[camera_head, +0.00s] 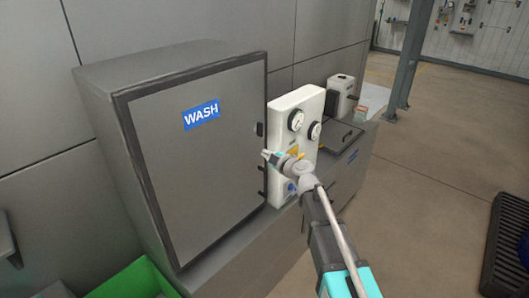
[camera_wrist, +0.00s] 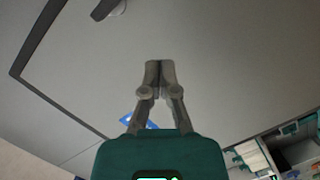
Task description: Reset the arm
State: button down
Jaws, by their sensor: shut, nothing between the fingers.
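My gripper (camera_head: 266,154) is at the end of my arm, in front of the right edge of the closed grey WASH cabinet door (camera_head: 205,165) and the white gauge panel (camera_head: 305,112). In the wrist view my gripper (camera_wrist: 160,68) has its two fingertips together, with nothing held between them. A broad grey surface with a dark border (camera_wrist: 230,60) fills most of that view. Part of a blue patch (camera_wrist: 128,120) shows behind the left finger. I cannot tell whether the gripper touches the door or the panel.
A grey bench (camera_head: 240,258) runs under the cabinet. A green bin (camera_head: 137,281) stands at lower left. A white unit (camera_head: 341,90) stands beyond the panel. A grey post (camera_head: 411,55) and a black slatted crate (camera_head: 507,250) are on the right. The floor between is clear.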

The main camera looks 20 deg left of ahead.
dwell(0.5)
jog(key=s+d+f+m+g+h+b, duration=0.3)
jog(key=s+d+f+m, duration=0.15)
jog(key=d+f, duration=0.5)
jog(key=s+d+f+m+g+h+b, duration=0.25)
jog(key=s+d+f+m, duration=0.35)
jog(key=d, duration=0.7)
jog(key=s+d+f+m+g+h+b, duration=0.1)
jog(key=s+d+f+m+h, duration=0.1)
jog(key=d, duration=0.5)
jog(key=s+d+f+m+g+h+b, duration=0.1)
jog(key=s+d+f+m+h, duration=0.2)
jog(key=d, duration=0.4)
jog(key=s+d+f+m+g+h+b, duration=0.1)
jog(key=s+d+f+m+h, duration=0.2)
jog(key=s+d+m, duration=0.3)
jog(key=shift+d+f+m+g, duration=0.35)
jog(key=shift+d+f, duration=0.25)
